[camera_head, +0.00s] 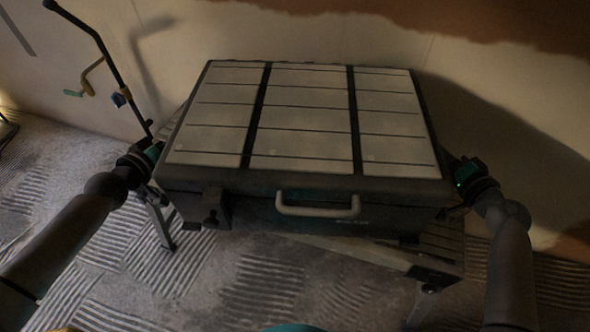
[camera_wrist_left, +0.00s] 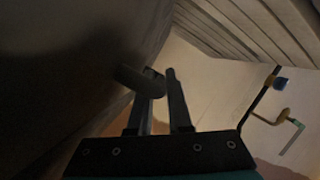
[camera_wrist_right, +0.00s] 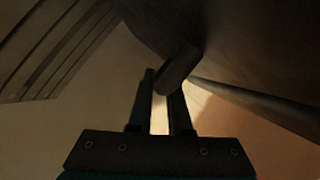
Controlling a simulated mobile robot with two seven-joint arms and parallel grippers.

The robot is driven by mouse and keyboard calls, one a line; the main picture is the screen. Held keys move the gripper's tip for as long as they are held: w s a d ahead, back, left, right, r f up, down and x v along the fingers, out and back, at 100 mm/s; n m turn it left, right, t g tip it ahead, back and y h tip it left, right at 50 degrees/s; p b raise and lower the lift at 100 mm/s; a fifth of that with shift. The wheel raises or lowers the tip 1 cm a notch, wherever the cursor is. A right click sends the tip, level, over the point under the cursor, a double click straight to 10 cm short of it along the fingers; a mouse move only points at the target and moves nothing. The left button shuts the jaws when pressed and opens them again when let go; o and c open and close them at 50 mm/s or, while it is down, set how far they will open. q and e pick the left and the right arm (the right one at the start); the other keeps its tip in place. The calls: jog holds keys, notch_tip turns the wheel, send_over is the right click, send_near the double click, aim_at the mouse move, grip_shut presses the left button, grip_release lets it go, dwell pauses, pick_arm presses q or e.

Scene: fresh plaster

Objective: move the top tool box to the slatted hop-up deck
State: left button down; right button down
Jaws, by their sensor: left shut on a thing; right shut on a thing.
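The tool box (camera_head: 300,187) is dark with pale panels on its lid and a grey front handle (camera_head: 318,207). It is over the slatted hop-up deck (camera_head: 440,245), covering most of it. The deck's slats also show in the left wrist view (camera_wrist_left: 250,25) and right wrist view (camera_wrist_right: 55,50). My left gripper (camera_head: 155,152) is shut on a grip on the box's left side (camera_wrist_left: 138,81). My right gripper (camera_head: 466,175) is shut on the grip on its right side (camera_wrist_right: 178,70). I cannot tell whether the box touches the deck.
A black bent pole (camera_head: 105,55) with small coloured fittings stands against the wall at the left. The hop-up's metal legs (camera_head: 160,222) stand on a grey floor with ridged patches (camera_head: 255,295). The plastered wall (camera_head: 330,38) is close behind the box. The floor in front looks clear.

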pick_arm(q)
jog(key=shift+w+f+b, duration=0.1)
jog(key=shift+f+b, duration=0.25)
jog(key=shift+b, duration=0.25)
pick_arm(e)
jog(key=shift+w+f, duration=0.1)
jog(key=shift+f, duration=0.35)
pick_arm(q)
jog(key=c, duration=1.2)
grip_release()
jog(key=shift+f, duration=0.25)
jog(key=shift+c, duration=0.2)
pick_arm(e)
jog(key=c, duration=1.2)
grip_release()
jog(key=shift+f, duration=0.2)
jog(key=shift+c, duration=0.2)
pick_arm(q)
jog(key=o, duration=0.4)
pick_arm(e)
jog(key=o, duration=0.4)
jog(key=shift+s, duration=0.2)
pick_arm(q)
jog(key=v, duration=1.2)
pick_arm(e)
jog(key=v, duration=1.2)
pick_arm(q)
jog(key=shift+s+a+f, duration=0.1)
jog(key=shift+s, duration=0.15)
